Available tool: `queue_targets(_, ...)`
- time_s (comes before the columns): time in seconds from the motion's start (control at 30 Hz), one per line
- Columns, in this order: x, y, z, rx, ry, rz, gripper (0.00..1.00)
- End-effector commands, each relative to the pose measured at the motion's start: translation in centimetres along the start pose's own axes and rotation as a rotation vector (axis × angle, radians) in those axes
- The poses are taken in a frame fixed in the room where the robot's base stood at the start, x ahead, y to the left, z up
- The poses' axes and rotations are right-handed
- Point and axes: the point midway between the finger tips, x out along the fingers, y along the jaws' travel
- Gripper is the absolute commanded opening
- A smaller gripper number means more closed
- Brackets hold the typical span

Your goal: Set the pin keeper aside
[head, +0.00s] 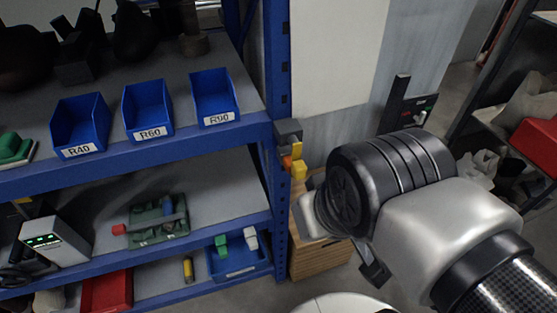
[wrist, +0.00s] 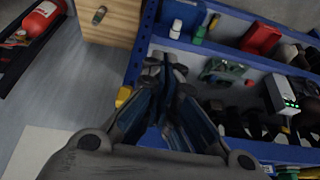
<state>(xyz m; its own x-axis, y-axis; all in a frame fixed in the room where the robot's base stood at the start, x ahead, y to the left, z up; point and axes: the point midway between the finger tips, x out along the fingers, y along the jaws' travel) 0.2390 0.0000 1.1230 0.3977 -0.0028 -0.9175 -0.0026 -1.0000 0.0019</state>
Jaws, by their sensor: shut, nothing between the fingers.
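I cannot tell for sure which thing is the pin keeper. A small grey block with orange and yellow parts (head: 298,168) is fixed at the blue shelf post; its yellow part shows left of my fingers in the wrist view (wrist: 122,97). A green device (head: 158,221) with a grey bar and a red end lies on the middle shelf; it also shows in the wrist view (wrist: 222,70). My gripper (wrist: 166,68) is shut and empty, in front of the shelf post. In the head view my wrist hides most of it.
Blue bins labelled R40 (head: 80,128), R60 (head: 147,108) and R90 (head: 213,97) stand on the upper shelf. A white box with green lights (head: 53,243) is at the left. A wooden cabinet (head: 318,250) stands right of the post. The middle shelf has bare room around the green device.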

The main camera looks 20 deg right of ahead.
Motion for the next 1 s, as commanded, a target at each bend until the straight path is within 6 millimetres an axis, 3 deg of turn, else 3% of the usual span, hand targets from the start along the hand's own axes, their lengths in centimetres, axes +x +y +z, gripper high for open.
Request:
queue_targets(0.17, -0.8, -0.1, -1.2, -0.062, -0.027, 0.004, 0.00)
queue_targets(0.27, -2.0, -0.2, -3.4, -0.190, -0.075, 0.012, 0.00)
queue_targets(0.5, -3.7, -1.8, -10.8, -0.711, -0.251, 0.006, 0.00)
queue_targets(0.7, -2.5, -4.1, -14.9, -1.162, -0.390, -0.043, 0.00)
queue_targets(1.0, 0.3, -6.5, -16.3, -1.554, -0.501, -0.122, 0.00)
